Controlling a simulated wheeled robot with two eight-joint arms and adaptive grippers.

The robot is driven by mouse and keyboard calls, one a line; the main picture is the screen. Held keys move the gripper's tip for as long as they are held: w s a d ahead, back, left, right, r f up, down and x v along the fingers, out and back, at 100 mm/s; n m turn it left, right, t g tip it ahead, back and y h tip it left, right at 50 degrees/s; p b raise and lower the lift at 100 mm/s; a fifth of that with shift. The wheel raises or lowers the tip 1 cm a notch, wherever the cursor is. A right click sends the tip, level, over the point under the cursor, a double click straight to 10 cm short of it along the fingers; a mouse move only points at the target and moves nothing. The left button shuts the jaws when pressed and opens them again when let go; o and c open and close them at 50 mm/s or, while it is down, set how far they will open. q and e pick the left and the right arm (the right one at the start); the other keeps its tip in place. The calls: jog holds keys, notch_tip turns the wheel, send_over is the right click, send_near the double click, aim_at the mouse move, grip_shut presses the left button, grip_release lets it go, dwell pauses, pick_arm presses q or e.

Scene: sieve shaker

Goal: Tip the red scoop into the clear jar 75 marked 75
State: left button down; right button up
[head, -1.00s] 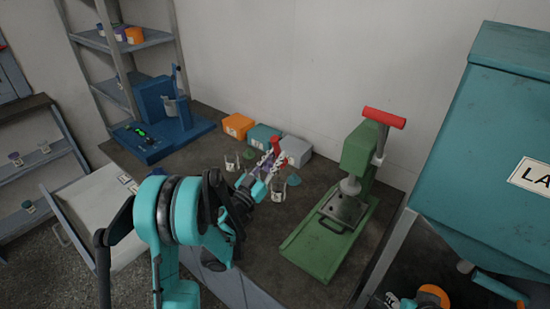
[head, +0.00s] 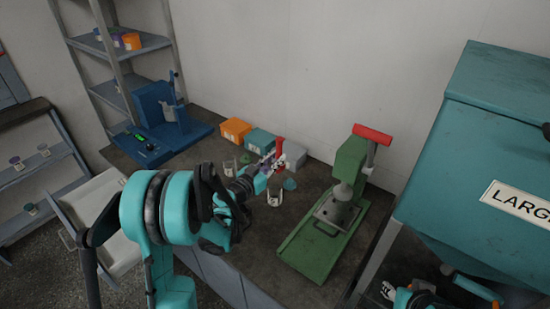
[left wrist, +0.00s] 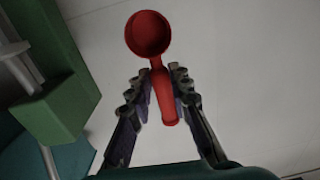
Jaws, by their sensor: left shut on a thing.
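My left gripper (head: 270,163) is shut on the handle of the red scoop (head: 279,147), above the bench. In the left wrist view, the fingers (left wrist: 160,98) clasp the handle from both sides and the scoop's round bowl (left wrist: 149,36) lies beyond them. The bowl's open side faces the camera. Its inside looks dark red, and I cannot tell whether it holds anything. A clear jar (head: 275,197) with a white label stands on the bench just below the gripper. A second clear jar (head: 230,162) stands further left, partly hidden. I cannot read which is marked 75.
Orange (head: 235,130), teal (head: 261,141) and grey (head: 296,157) boxes stand along the wall. A teal lid (head: 289,184) lies beside the nearer jar. A green press (head: 330,215) stands to the right and a blue machine (head: 160,125) at the back left. A large teal bin (head: 480,130) is far right.

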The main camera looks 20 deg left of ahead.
aim_at(277, 153)
pick_arm(q)
jog(key=shift+w+r+p, duration=0.1)
jog(key=shift+r+p, duration=0.05)
jog(key=shift+p, duration=0.2)
jog(key=g+p, duration=0.1)
jog(key=p, duration=0.1)
jog(key=w+r+g+p, duration=0.1)
jog(key=g+y+p, duration=0.1)
jog(key=p, duration=0.1)
jog(key=shift+w+d+r+p, duration=0.15)
jog(key=shift+w+d+p, duration=0.15)
jog(key=shift+w+d, duration=0.1)
jog(key=shift+w+g+p, duration=0.3)
jog(key=shift+g+p, duration=0.3)
jog(key=shift+f+y, duration=0.2)
jog(key=shift+y, duration=0.1)
